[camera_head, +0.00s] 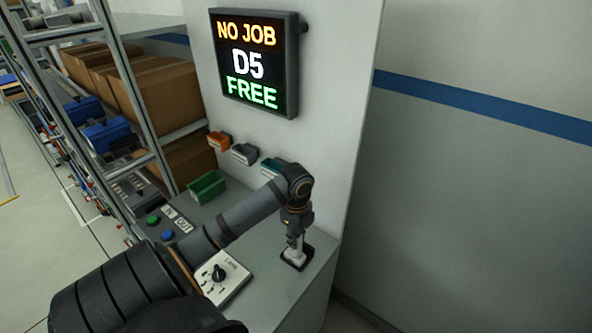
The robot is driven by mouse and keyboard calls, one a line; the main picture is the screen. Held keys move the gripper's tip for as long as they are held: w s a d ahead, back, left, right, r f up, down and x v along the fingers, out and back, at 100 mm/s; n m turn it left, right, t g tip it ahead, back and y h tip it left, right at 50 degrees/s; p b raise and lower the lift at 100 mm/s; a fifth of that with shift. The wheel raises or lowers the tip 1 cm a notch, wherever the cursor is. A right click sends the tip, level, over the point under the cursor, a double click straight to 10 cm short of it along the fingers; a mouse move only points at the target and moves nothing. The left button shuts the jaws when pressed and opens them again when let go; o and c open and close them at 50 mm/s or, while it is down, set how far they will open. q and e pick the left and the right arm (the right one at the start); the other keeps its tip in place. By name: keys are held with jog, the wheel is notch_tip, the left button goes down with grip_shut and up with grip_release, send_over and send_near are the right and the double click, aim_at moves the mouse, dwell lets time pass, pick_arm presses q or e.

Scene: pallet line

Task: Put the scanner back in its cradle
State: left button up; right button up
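My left gripper (295,242) points down at the right end of the grey counter. It is directly above a small pale upright piece (296,256) on a black square base (286,257), which looks like the cradle. The fingertips overlap the top of the pale piece. I cannot tell whether they touch it, or whether they are open or shut. I cannot make out the scanner as a separate thing; the pale piece may be part of it or of the cradle. My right gripper is not in view.
A white panel with a black knob (219,274) lies under my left arm. A green bin (207,187) and small orange (219,141), grey (244,153) and teal (271,166) bins are behind. A wall screen (254,63) reads "NO JOB D5 FREE". Shelves with cartons (160,95) stand left.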

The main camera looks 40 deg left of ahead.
pick_arm(q)
jog(key=shift+o, duration=1.1)
jog(key=shift+w, duration=0.1)
jog(key=shift+o, duration=0.8)
jog(key=shift+r, duration=0.35)
notch_tip(320, 180, up, 8)
jog(key=shift+a+f, duration=0.1)
jog(key=shift+f, duration=0.05)
notch_tip(320, 180, up, 4)
jog(key=p, duration=0.4)
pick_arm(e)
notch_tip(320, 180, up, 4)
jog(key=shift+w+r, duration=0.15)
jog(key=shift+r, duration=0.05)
